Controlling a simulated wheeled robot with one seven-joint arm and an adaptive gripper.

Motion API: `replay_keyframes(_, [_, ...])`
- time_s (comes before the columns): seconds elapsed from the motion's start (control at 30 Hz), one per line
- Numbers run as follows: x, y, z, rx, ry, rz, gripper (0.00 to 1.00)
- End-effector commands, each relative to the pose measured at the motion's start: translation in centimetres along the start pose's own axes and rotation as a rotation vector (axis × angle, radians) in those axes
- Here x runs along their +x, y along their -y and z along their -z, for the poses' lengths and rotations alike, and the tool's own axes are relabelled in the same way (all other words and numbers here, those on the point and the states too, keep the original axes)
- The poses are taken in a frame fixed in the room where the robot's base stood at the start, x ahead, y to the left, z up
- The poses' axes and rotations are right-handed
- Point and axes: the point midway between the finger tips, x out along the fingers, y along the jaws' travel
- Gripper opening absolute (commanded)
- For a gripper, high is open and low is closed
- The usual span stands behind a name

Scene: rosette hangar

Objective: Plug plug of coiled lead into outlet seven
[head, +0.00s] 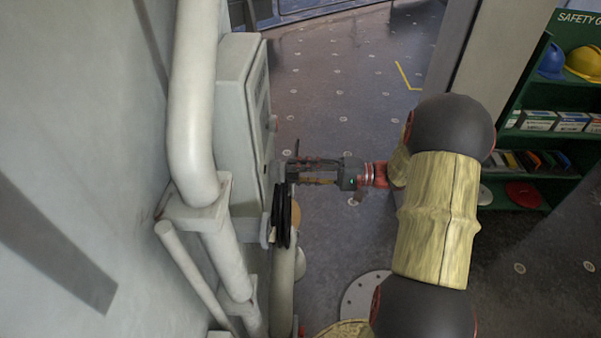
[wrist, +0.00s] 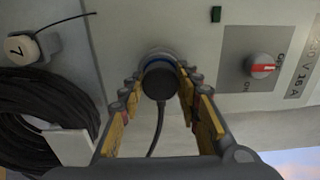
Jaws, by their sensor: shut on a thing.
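The plug (wrist: 159,84) has a black round back end facing the wrist camera, with a black cord hanging down from it. My gripper (head: 284,170) is at the front of a grey wall box (head: 239,110). It is shut on the plug, with a finger on each side in the wrist view. A blue-ringed round fitting (wrist: 160,58) on the box face shows just behind the plug, in line with it. Whether the plug is seated in it, I cannot tell.
A grey plate with a red rotary switch (wrist: 262,68) is right of the plug. Thick pale pipes (head: 192,95) run beside the box. The black coil (head: 283,214) hangs under my gripper. A green shelf (head: 548,145) with helmets stands at far right.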

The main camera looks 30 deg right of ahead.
Motion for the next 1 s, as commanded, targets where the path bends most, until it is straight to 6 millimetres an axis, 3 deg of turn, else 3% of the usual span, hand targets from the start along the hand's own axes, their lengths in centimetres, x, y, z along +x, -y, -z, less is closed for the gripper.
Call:
replay_keyframes(0.13, [0.3,0.0,0.0,0.0,0.0,0.0,0.0])
replay_keyframes(0.17, [0.2,0.0,0.0,0.0,0.0,0.0,0.35])
replay_keyframes(0.5, [0.2,0.0,0.0,0.0,0.0,0.0,0.54])
replay_keyframes(0.83, [0.1,0.0,0.0,0.0,0.0,0.0,0.54])
replay_keyframes(1.0, [-1.7,0.0,0.1,0.0,-0.003,0.0,0.54])
